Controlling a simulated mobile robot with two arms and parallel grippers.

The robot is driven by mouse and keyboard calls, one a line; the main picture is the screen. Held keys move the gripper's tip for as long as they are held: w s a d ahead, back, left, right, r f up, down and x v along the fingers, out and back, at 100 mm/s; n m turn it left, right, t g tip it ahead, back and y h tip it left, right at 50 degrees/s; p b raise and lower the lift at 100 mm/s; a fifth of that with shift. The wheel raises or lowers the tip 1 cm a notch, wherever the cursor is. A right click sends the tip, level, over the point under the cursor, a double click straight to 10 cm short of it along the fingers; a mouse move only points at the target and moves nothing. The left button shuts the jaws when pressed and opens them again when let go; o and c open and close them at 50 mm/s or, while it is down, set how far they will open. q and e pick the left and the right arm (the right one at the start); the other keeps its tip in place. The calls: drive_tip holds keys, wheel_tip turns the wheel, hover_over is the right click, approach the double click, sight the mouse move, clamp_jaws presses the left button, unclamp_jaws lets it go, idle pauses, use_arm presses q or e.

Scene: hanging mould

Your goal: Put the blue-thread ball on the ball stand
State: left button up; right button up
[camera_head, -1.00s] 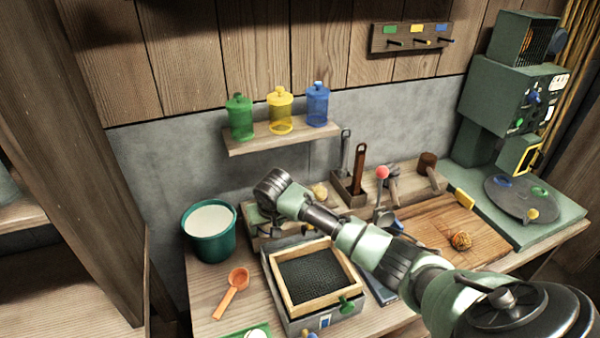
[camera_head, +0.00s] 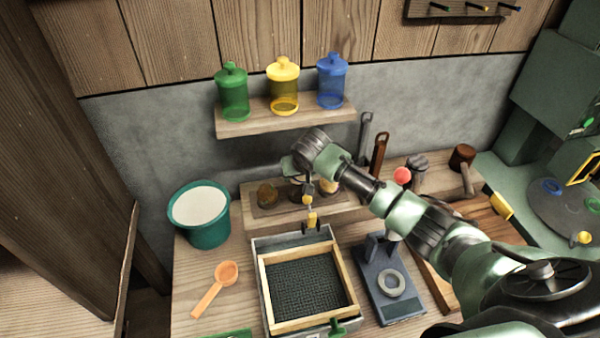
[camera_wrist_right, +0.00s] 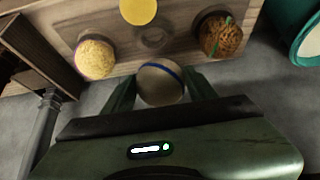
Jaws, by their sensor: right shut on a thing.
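The blue-thread ball (camera_wrist_right: 160,85), pale with a blue band, is held between the green fingers of my right gripper (camera_wrist_right: 158,88) in the right wrist view. The wooden ball stand (camera_wrist_right: 180,58) lies just beyond it, with an empty round seat (camera_wrist_right: 153,38) in its middle. A pale yellow ball (camera_wrist_right: 95,59) and a brown ball with green thread (camera_wrist_right: 221,35) sit on either side of that seat. In the head view my right gripper (camera_head: 297,183) is over the stand (camera_head: 250,220) at the back of the bench; it hides much of the held ball. My left gripper is not in view.
A framed mesh tray (camera_head: 305,285) stands in front of the stand. A green bucket (camera_head: 205,236) and an orange scoop (camera_head: 216,288) are at the left. A shelf (camera_head: 285,120) with coloured jars hangs above. A grey device with a ring (camera_head: 392,283) stands to the right.

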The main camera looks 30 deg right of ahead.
drive_tip(key=f+b, duration=0.1)
drive_tip(key=f, duration=0.1)
drive_tip(key=f+b, duration=0.1)
drive_tip(key=b, duration=0.1)
drive_tip(key=shift+d+f, duration=0.2)
drive_tip(key=shift+f, duration=0.15)
drive_tip(key=shift+a+f, duration=0.1)
drive_tip(key=shift+f, duration=1.1)
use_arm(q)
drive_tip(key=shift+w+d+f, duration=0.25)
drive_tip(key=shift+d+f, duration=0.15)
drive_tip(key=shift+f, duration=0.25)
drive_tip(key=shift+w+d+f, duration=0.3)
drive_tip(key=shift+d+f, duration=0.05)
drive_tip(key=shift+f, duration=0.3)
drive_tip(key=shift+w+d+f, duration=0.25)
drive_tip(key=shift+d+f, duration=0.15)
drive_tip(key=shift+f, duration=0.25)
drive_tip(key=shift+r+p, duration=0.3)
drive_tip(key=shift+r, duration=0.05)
use_arm(e)
drive_tip(key=shift+f, duration=0.15)
drive_tip(key=o, duration=1.6)
drive_tip(key=shift+o, duration=0.2)
